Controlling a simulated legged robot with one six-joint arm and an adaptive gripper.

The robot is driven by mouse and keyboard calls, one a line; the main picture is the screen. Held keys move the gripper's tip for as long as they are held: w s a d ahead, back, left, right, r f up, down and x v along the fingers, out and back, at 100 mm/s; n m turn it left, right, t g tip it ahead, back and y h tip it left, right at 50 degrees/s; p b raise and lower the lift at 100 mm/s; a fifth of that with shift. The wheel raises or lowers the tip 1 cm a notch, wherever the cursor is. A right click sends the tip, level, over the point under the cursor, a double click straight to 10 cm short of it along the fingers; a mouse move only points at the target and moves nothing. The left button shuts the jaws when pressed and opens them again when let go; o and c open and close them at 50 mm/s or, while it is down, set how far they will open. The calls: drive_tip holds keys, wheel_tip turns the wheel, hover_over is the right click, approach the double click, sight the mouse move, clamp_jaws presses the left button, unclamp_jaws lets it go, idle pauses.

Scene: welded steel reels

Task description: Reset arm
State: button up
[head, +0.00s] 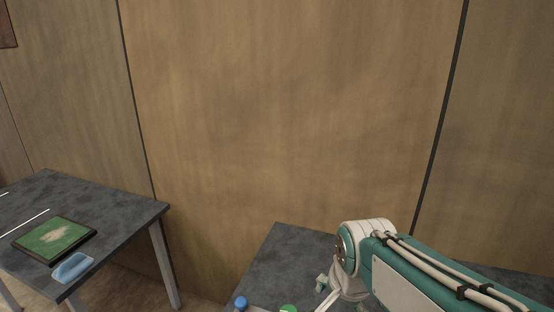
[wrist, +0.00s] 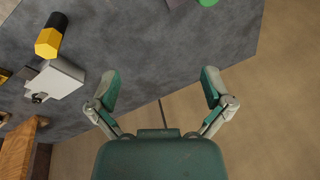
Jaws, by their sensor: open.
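My gripper (wrist: 161,92) is open and empty in the wrist view, its two green-tipped fingers spread apart over the edge of a dark grey table (wrist: 150,45). In the head view my arm comes in from the lower right, above the same kind of dark grey table top (head: 285,255). The gripper's fingertips are hard to make out there, as the arm and the frame's lower edge hide most of it.
In the wrist view a yellow-and-black object (wrist: 50,36) and a white block-like object (wrist: 56,80) lie at left. A blue round-topped object (head: 240,302) and a green one (head: 288,308) show low in the head view. Another table (head: 110,210) holds a green board (head: 54,238) and a blue item (head: 73,267).

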drive_tip(key=s+d+r+n+t, duration=0.2)
drive_tip(key=s+d+n, duration=0.2)
drive_tip(key=s+n, duration=0.5)
drive_tip(key=shift+s+d+r+t, duration=0.15)
drive_tip(key=shift+s+r+t, duration=0.15)
drive_tip(key=shift+s+r, duration=0.1)
